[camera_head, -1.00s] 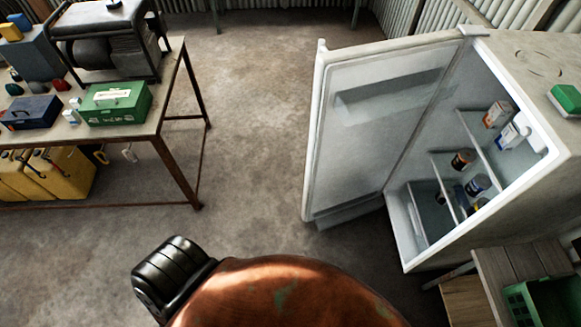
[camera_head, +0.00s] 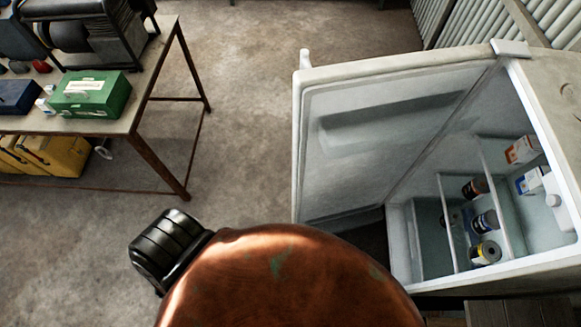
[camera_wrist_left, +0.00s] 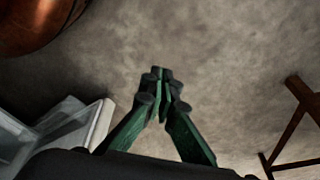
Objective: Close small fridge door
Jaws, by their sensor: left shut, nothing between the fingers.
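The small fridge (camera_head: 560,105) stands at the right in the head view, tilted in the picture. Its white door (camera_head: 360,170) is wide open and swung out to the left, with an empty shelf on its inner face. Boxes and jars show on the shelves inside. My left gripper (camera_wrist_left: 162,75) shows in the left wrist view, its green fingers shut with nothing between them, above bare floor. A pale panelled edge at that view's lower left (camera_wrist_left: 85,130) looks like part of the fridge or its door, apart from the fingers. Neither gripper shows in the head view.
A metal-legged table (camera_head: 140,110) stands at the left, bearing a green box (camera_head: 90,95) and a generator (camera_head: 85,35). Yellow cans (camera_head: 55,155) stand beneath it. Concrete floor (camera_head: 235,130) lies clear between the table and the fridge door.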

